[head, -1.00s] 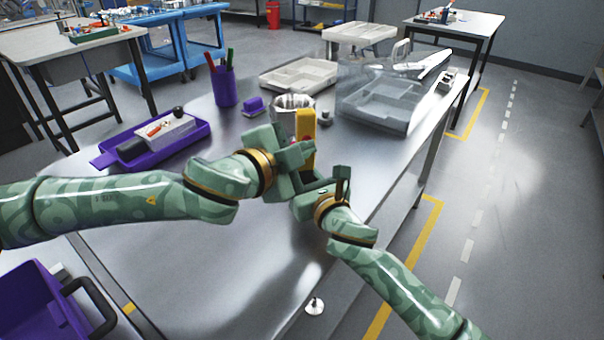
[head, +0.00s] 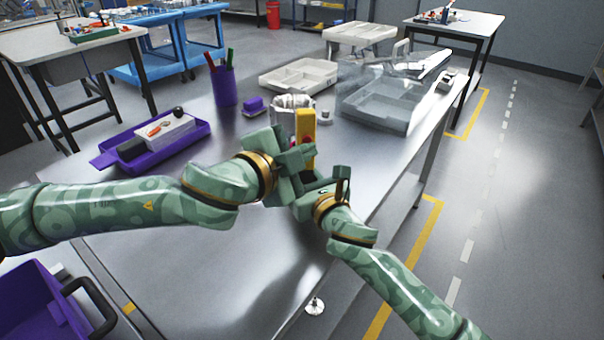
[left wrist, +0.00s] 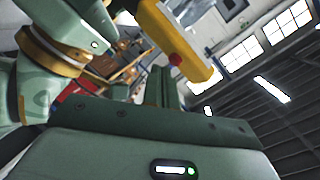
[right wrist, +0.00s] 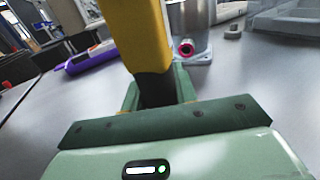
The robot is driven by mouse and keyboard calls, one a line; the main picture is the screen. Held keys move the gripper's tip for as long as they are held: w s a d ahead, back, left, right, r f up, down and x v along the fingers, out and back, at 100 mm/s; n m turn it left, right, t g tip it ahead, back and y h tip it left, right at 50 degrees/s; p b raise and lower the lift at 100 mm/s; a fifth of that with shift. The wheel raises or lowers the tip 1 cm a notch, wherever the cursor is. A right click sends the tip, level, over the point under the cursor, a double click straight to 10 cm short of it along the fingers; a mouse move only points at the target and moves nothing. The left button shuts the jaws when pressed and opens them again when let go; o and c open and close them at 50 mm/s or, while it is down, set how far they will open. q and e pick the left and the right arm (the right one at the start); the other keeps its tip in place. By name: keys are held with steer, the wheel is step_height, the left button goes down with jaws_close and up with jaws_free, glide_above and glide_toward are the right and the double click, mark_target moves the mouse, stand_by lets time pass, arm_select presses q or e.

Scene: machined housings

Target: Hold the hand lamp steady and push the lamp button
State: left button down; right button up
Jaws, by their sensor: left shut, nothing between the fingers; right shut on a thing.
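The hand lamp (head: 305,126) is yellow and held upright above the table in the head view. Its yellow body (right wrist: 143,35) and dark lower part also show in the right wrist view. My right gripper (head: 323,183) is shut on the lamp's lower part. The lamp button (left wrist: 176,59) is red and sits on the side of the yellow body in the left wrist view. My left gripper (head: 301,158) is shut and empty beside the lamp, with its fingertips close to the button. I cannot tell whether they touch it.
A metal cylinder (right wrist: 189,20) stands behind the lamp. A purple tray (head: 195,137) with parts and a purple pen cup (head: 225,88) are to the left. A clear bin (head: 375,105) and a pale divided tray (head: 299,76) stand farther back. The table's front is clear.

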steer(key=o, duration=1.2)
steer(key=shift+c, duration=0.2)
arm_select(q)
steer(key=s, duration=0.4)
steer(key=s+d, duration=0.1)
steer(key=s, duration=0.1)
arm_select(e)
steer(key=v, duration=1.2)
steer(key=shift+d, duration=0.1)
arm_select(q)
steer(key=shift+f, duration=0.1)
arm_select(e)
steer(key=shift+f, duration=0.1)
